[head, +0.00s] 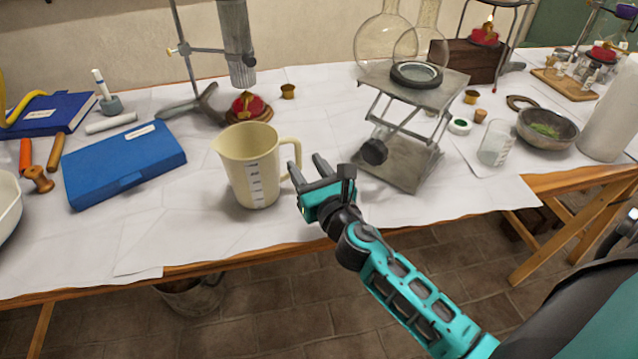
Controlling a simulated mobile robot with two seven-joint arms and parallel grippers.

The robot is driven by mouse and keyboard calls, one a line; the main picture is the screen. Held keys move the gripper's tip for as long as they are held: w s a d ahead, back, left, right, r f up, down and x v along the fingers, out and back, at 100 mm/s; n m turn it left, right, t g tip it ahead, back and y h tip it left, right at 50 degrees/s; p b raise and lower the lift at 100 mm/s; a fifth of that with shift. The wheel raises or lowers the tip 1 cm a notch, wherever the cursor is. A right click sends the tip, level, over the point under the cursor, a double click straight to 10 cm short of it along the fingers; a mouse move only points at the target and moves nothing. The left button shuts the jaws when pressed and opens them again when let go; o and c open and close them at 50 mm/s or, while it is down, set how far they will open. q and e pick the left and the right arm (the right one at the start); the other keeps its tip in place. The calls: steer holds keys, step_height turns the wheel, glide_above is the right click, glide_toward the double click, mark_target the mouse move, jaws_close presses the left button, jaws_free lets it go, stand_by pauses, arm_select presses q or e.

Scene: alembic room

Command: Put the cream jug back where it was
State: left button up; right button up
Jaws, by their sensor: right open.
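The cream jug (246,172) stands upright on the paper-covered table near its front edge, left of the picture's middle. It has a printed scale on its front and a handle on its right side. My right gripper (308,170) is open, with its fingers pointing up and away, close to the jug's handle. I cannot tell whether a finger touches the handle. The gripper holds nothing that I can see. My left gripper is not in view.
A blue case (124,163) lies left of the jug. A metal lab jack (405,125) stands to the right. A red burner (248,107) under a clamp stand is behind. A glass beaker (496,143) and a bowl (547,128) stand further right. Bare paper lies in front of the case.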

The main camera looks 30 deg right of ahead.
steer(key=s, duration=0.4)
steer(key=shift+s+a+f, duration=0.1)
steer(key=shift+s+a, duration=0.05)
steer(key=shift+s+b, duration=0.3)
steer(key=shift+s, duration=0.35)
